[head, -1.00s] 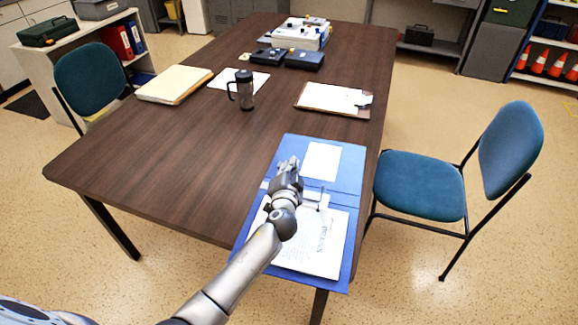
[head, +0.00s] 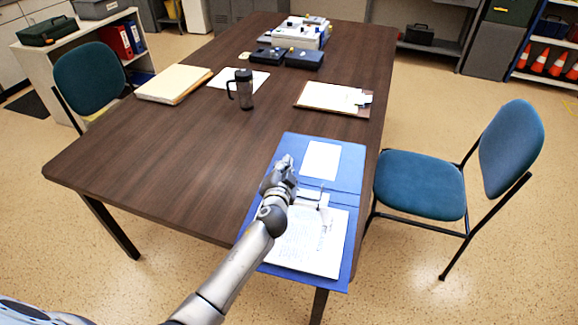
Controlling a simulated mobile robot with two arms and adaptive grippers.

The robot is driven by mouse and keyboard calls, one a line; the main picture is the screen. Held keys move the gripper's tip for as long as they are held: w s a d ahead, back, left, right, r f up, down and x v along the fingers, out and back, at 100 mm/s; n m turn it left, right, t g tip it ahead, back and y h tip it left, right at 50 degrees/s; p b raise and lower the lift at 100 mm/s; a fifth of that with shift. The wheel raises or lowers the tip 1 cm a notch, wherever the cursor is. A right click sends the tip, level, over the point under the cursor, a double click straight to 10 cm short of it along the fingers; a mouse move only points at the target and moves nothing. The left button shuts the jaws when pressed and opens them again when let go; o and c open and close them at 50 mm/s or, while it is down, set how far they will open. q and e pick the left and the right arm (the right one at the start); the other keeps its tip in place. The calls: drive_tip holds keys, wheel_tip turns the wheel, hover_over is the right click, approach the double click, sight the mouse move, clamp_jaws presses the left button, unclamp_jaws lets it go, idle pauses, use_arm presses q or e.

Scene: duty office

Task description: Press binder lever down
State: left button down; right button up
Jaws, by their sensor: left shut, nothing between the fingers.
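The blue binder (head: 347,176) lies open at the near right edge of the table, with white printed sheets (head: 312,247) on its near half and a white label on its far cover. The binder's metal lever mechanism (head: 316,196) shows just right of my left gripper, with a thin lever standing up from it. My left gripper (head: 285,162) is over the left side of the binder, its fingers together with nothing between them. I cannot tell whether it touches the binder. My arm hides the binder's left edge. My right gripper is out of view.
The brown table (head: 170,150) is clear left of the binder. Farther back are a dark mug (head: 244,90), a clipboard (head: 327,97), a stack of folders (head: 174,84) and dark boxes (head: 303,58). A blue chair (head: 420,184) stands close on the right.

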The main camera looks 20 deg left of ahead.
use_arm(q)
drive_tip(key=shift+a+f+n+h, duration=0.3)
drive_tip(key=shift+a+f+n, duration=0.3)
drive_tip(key=shift+a+n, duration=0.35)
drive_tip(key=shift+a+f+n+h, duration=0.3)
drive_tip(key=shift+a+f+n, duration=0.4)
drive_tip(key=shift+a, duration=0.3)
drive_tip(key=shift+r, duration=0.15)
drive_tip(key=s+r+p, duration=0.2)
drive_tip(key=s+r, duration=0.4)
drive_tip(key=s, duration=0.3)
drive_tip(key=shift+s+d+r+p, duration=0.15)
drive_tip(key=shift+s+r+p, duration=0.05)
drive_tip(key=shift+s+p, duration=0.2)
